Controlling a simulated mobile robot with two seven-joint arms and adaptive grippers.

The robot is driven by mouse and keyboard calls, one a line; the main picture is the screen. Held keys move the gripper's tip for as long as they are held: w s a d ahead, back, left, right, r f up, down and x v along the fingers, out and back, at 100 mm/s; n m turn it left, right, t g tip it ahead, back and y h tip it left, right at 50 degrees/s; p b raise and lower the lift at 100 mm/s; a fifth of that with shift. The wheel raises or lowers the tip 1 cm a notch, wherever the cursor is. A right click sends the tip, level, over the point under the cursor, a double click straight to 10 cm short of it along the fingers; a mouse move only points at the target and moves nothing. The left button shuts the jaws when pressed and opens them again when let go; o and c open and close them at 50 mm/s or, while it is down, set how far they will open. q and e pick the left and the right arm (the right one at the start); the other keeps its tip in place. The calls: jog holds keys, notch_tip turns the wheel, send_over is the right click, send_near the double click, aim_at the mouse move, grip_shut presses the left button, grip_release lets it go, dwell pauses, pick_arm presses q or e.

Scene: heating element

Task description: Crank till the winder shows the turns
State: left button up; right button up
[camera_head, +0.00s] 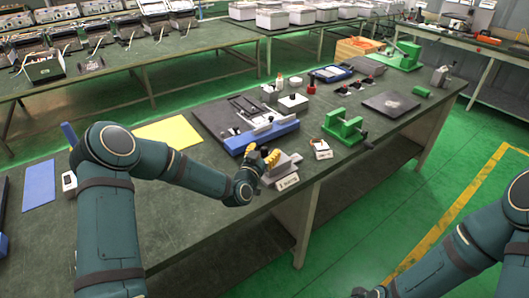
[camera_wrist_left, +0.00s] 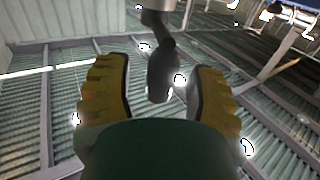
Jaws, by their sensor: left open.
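My left gripper (camera_head: 264,156) is at the front edge of the bench, close beside a grey block-like device (camera_head: 284,167) with a white label, which seems to be the winder. Its yellow fingers stand apart in the left wrist view (camera_wrist_left: 158,95). A dark grey crank handle (camera_wrist_left: 161,75) hangs from a metal shaft and shows between and beyond the fingers, not gripped. Any display of turns is too small to read.
A blue-edged fixture (camera_head: 268,134) lies just behind my left gripper. A green clamp-like device (camera_head: 343,127) and a small white box (camera_head: 321,149) stand to the right. A yellow sheet (camera_head: 170,132) and a blue mat (camera_head: 39,186) lie left.

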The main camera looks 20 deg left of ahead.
pick_arm(q)
grip_shut()
jog(key=shift+a+b, duration=0.15)
jog(key=shift+b, duration=0.15)
